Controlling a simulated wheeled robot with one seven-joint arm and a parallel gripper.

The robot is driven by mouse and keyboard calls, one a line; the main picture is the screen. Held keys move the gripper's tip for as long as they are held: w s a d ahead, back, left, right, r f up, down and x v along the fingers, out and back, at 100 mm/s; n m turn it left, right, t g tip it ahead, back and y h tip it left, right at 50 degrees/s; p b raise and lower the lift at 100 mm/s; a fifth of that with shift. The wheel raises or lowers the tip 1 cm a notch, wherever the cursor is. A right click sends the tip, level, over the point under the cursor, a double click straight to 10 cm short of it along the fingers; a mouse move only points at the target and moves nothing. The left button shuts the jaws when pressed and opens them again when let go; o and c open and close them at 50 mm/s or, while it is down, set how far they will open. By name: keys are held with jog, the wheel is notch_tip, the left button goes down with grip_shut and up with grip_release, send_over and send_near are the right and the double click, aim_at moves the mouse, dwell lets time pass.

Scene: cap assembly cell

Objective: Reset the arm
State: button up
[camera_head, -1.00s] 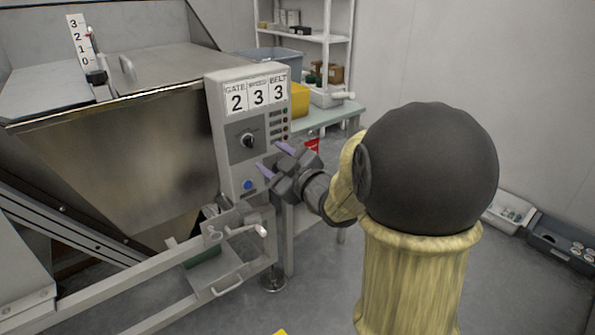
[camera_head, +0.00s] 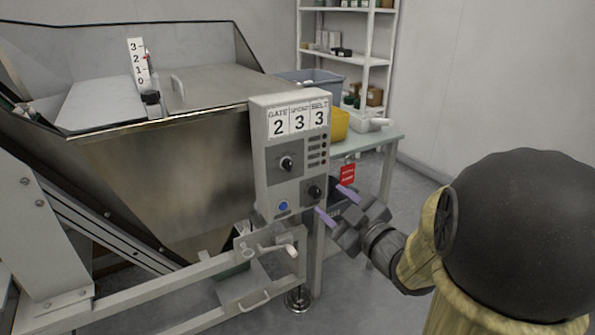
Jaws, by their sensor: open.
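My gripper (camera_head: 338,204) is open, its two purple-tipped fingers apart and nothing between them. It is at the lower right of the control panel (camera_head: 260,150), with the fingers pointing left toward it. The fingertips overlap the panel's lower right edge in the picture; I cannot tell whether they touch it. My arm comes in from the right, with a dark round joint and a yellowish cover. The panel reads GATE 2, a middle label too small to read with 3, and BELT 3. It carries an upper knob (camera_head: 286,164), a lower knob (camera_head: 315,192) and a blue button (camera_head: 283,206).
A metal hopper (camera_head: 175,170) with a 0 to 3 scale (camera_head: 138,62) stands left of the panel. A crank handle (camera_head: 285,250) sits on the frame below. Behind are a table (camera_head: 385,140) with a yellow bin (camera_head: 340,125), a red tag (camera_head: 347,174) and a shelf (camera_head: 347,55).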

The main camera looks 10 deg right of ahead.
jog(key=shift+w, duration=0.1)
notch_tip(320, 180, down, 8)
jog(key=s+m+g+h+p, duration=0.2)
jog(key=m+g+h+p, duration=0.1)
jog(key=m+g+h, duration=0.35)
jog(key=s+a+f+m+g+p, duration=0.2)
jog(key=s+a+g, duration=0.15)
jog(key=s, duration=0.25)
jog(key=s+a+f+m+g+p, duration=0.1)
jog(key=s+a+f+m+g, duration=0.15)
jog(key=s+g, duration=0.3)
notch_tip(320, 180, up, 37)
jog(key=p, duration=3.7)
jog(key=shift+d+n+t+y+p, duration=0.25)
jog(key=shift+n+t+y+p, duration=0.05)
jog(key=shift+t+y, duration=0.15)
